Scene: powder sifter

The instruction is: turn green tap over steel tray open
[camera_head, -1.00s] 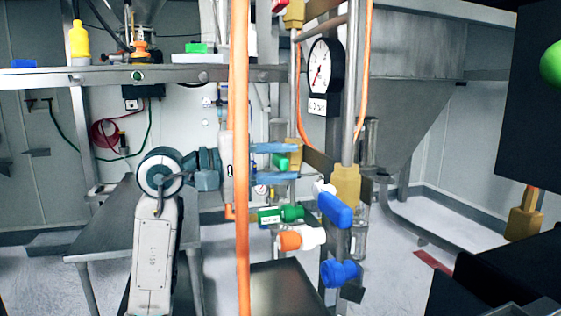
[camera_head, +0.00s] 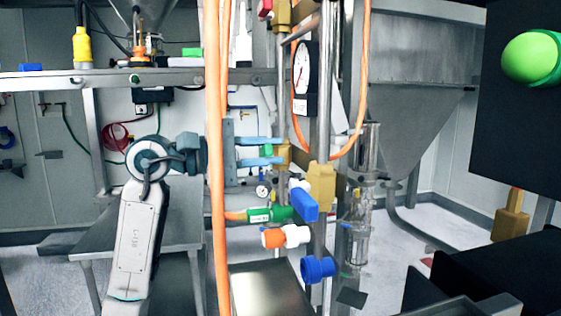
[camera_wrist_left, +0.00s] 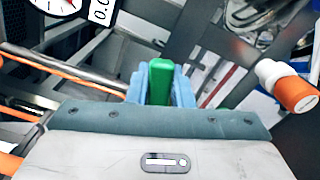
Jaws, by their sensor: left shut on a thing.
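The green tap handle (camera_head: 267,150) sits in front of a brass valve body (camera_head: 283,156) on the pipework. My left gripper (camera_head: 262,151) comes in from the left, with its two blue fingers above and below the handle, shut on it. In the left wrist view the green handle (camera_wrist_left: 160,82) stands between the blue fingers of my left gripper (camera_wrist_left: 161,88). The fingers hide part of the handle. My right gripper is not in view.
An orange hose (camera_head: 213,200) hangs upright in front of my left wrist. Below the tap are a green fitting (camera_head: 275,214), an orange-and-white fitting (camera_head: 284,236) and blue handles (camera_head: 304,203). A gauge (camera_head: 303,68) is above right. A black panel (camera_head: 515,110) fills the upper right.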

